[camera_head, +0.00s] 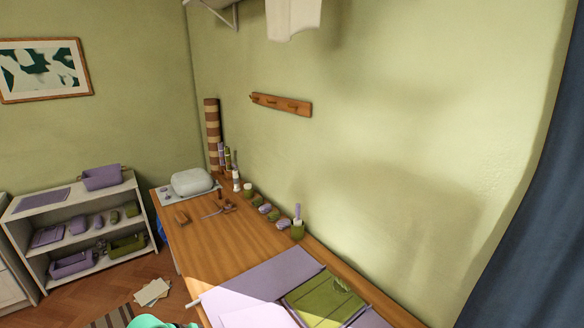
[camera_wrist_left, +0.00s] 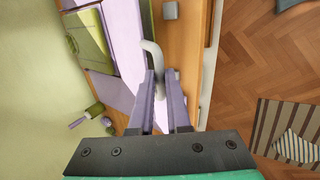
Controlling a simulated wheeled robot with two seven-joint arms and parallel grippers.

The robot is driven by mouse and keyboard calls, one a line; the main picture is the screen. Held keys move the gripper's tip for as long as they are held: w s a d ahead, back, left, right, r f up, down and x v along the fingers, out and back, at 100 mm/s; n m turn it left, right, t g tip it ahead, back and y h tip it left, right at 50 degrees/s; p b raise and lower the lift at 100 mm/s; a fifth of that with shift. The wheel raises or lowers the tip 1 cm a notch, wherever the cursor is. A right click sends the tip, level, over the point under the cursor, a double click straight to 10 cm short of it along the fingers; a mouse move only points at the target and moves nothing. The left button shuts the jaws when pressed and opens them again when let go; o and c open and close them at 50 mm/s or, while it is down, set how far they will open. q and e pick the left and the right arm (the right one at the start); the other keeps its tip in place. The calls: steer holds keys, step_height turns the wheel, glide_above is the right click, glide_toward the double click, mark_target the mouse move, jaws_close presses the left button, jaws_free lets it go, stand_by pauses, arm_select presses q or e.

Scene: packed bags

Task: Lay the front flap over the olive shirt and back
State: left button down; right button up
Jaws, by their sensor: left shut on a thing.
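The olive shirt (camera_head: 326,299) lies folded on the table at the lower right of the head view; it also shows at the upper left of the left wrist view (camera_wrist_left: 88,35). A pale lavender front flap (camera_head: 258,318) lies spread on the table's front side, beside the shirt; it shows in the left wrist view too (camera_wrist_left: 124,45). A lavender side panel (camera_head: 262,273) lies to its left. In the left wrist view my left gripper (camera_wrist_left: 160,76) is shut on a pale curved strip (camera_wrist_left: 151,52) at the flap's outer edge. My right gripper is out of view.
A pale rounded case (camera_head: 192,181) stands at the far end. A shelf (camera_head: 75,215) stands at the left. A striped mat (camera_wrist_left: 290,130) lies on the floor.

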arm_select(q)
steer(key=shift+w+d+r, duration=0.25)
steer(key=shift+d+r, duration=0.05)
steer(key=shift+r, duration=0.45)
steer(key=shift+w+d+r, duration=0.2)
steer(key=shift+d+r, duration=0.15)
steer(key=shift+r, duration=0.45)
steer(key=shift+w+d+r, duration=0.25)
steer(key=shift+d+r, duration=0.05)
steer(key=shift+r, duration=0.45)
steer(key=d+r, duration=0.1)
steer(key=w+d+r, duration=0.1)
steer(key=r, duration=0.1)
steer(key=w+d+r, duration=0.1)
steer(key=shift+w+r, duration=0.1)
steer(key=shift+r, duration=0.15)
steer(key=shift+w+d+r, duration=0.7)
steer(key=shift+d+r, duration=0.2)
steer(key=shift+w+d+r, duration=0.65)
steer(key=shift+d+r, duration=0.2)
steer(key=shift+r, duration=0.05)
